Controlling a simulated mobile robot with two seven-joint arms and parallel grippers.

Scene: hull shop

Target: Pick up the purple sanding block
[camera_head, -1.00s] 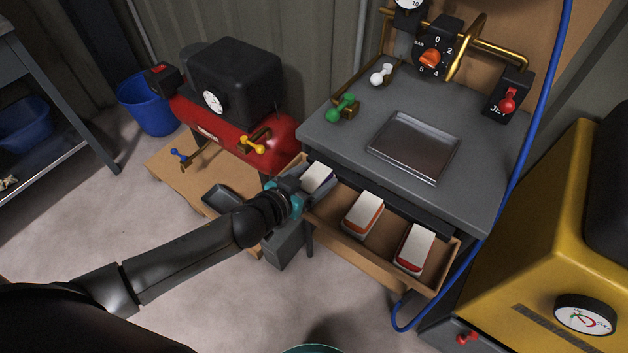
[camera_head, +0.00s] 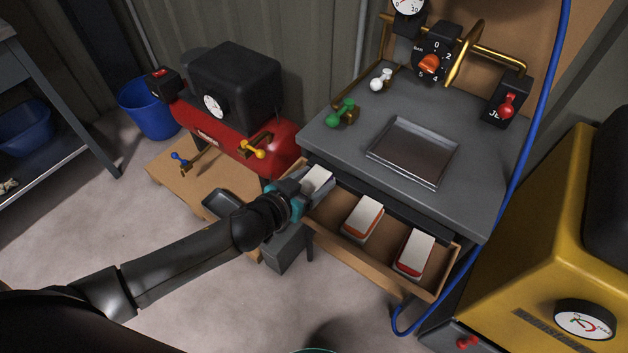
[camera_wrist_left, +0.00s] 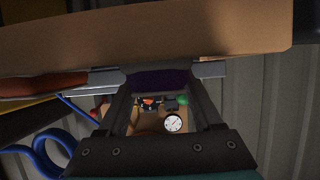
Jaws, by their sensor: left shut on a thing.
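The purple sanding block (camera_head: 318,179) has a white top in the head view and is at the left end of the open drawer. In the left wrist view its dark purple side (camera_wrist_left: 158,79) shows between the fingers. My left gripper (camera_head: 312,187) is shut on it. The fingers also show in the left wrist view (camera_wrist_left: 160,85). The block's underside is hidden, so I cannot tell whether it touches the drawer floor. My right gripper is not in view.
The open drawer (camera_head: 340,238) also holds an orange block (camera_head: 363,217) and a red block (camera_head: 415,254). The grey bench top (camera_head: 340,145) overhangs it, with a metal tray (camera_head: 412,152). A blue hose (camera_head: 520,170) hangs at the right. A red compressor (camera_head: 235,140) stands left.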

